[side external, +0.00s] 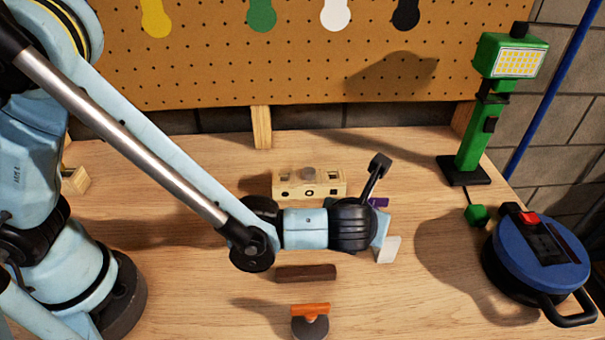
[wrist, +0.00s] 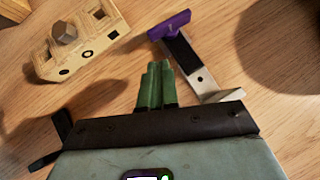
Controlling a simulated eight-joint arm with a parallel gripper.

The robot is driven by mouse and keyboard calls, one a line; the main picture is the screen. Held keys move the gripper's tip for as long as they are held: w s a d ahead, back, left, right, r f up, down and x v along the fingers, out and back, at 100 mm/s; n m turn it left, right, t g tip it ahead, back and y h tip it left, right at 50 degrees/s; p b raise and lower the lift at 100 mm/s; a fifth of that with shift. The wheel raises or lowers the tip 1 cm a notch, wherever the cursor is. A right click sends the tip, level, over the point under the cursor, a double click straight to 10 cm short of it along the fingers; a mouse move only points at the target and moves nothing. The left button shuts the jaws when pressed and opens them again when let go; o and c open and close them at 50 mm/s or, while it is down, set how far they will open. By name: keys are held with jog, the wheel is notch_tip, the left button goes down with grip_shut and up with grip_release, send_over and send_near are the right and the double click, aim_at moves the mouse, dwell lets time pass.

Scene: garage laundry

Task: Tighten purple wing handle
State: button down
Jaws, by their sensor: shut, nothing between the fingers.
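The purple wing handle (wrist: 169,25) shows in the wrist view at the top centre, on the end of a black bar joined to a pale metal bracket (wrist: 220,97). In the side view only a small piece of the purple handle (side external: 379,202) shows past my wrist, with the pale bracket (side external: 389,249) below it. My gripper (wrist: 158,65) has green fingers that are shut together and empty. In the wrist view they point towards the handle, just below and left of it, with a visible gap in the picture. In the side view my wrist hides the fingers.
A wooden block (side external: 309,184) with a grey knob lies behind my wrist. A dark brown bar (side external: 305,273) and an orange-handled tool (side external: 310,316) lie in front. A green lamp (side external: 480,120) and a blue cable reel (side external: 537,258) stand right. A pegboard (side external: 230,60) rises behind.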

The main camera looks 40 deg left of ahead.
aim_at(373, 203)
jog(key=a+v, duration=0.1)
jog(key=v, duration=0.8)
jog(key=w+d+n+g+y, duration=0.1)
jog(key=d+n+y, duration=0.25)
jog(key=d, duration=0.25)
jog(key=shift+n+h, duration=0.25)
jog(key=shift+h, duration=0.2)
jog(key=x, duration=1)
jog(key=shift+a, duration=0.2)
jog(key=shift+w+a+r, duration=0.1)
jog(key=shift+w+a, duration=0.7)
jog(key=shift+w, duration=0.2)
jog(key=shift+w+a, duration=0.4)
jog(key=shift+w, duration=0.15)
